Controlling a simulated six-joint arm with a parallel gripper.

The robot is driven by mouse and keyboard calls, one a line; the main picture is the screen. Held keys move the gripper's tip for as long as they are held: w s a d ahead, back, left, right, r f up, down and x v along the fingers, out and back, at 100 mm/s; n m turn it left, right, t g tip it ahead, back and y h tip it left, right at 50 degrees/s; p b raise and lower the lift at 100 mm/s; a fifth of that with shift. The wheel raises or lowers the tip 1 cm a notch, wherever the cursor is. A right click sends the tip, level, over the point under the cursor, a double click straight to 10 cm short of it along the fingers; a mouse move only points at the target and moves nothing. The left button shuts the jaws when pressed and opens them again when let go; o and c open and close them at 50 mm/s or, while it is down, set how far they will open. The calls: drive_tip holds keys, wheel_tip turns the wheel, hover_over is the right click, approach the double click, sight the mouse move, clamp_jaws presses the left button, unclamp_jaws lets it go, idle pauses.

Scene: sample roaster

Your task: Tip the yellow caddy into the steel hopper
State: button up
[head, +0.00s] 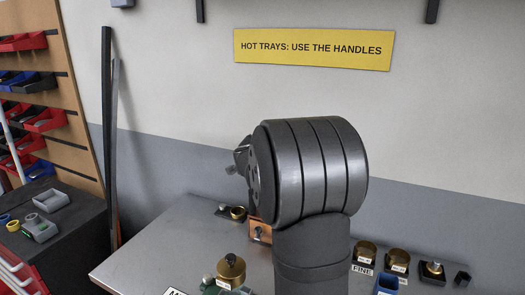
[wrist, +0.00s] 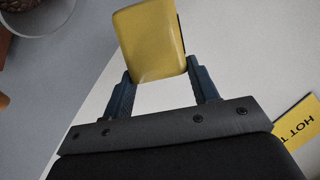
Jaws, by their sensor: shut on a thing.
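The yellow caddy (wrist: 150,42) is between the two dark fingers of my gripper (wrist: 159,72) in the wrist view, and the gripper is shut on it. The caddy appears tilted in that view, and its contents do not show. In the head view my gripper (head: 240,157) is mostly hidden behind my own wrist, and the caddy is hidden there. I cannot make out the steel hopper for certain. A round grey rim (wrist: 42,33) at the top left of the wrist view may be it.
A steel-topped table (head: 165,245) bears brass cups (head: 397,259), a brass-lidded pot (head: 231,270) and a blue container (head: 387,284). A copper-coloured block (head: 260,232) sits behind my arm. A yellow sign (head: 314,50) hangs on the wall. The table's left part is clear.

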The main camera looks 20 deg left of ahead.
drive_tip(key=shift+a+f+n+h, duration=0.15)
drive_tip(key=shift+n+h, duration=0.15)
drive_tip(key=shift+n, duration=0.3)
drive_tip(key=shift+r, duration=0.65)
drive_tip(key=shift+a+f+n+g+h, duration=0.25)
drive_tip(key=shift+n+h, duration=0.35)
drive_tip(key=shift+n, duration=0.4)
drive_tip(key=shift+d+r, duration=0.1)
drive_tip(key=shift+r, duration=0.6)
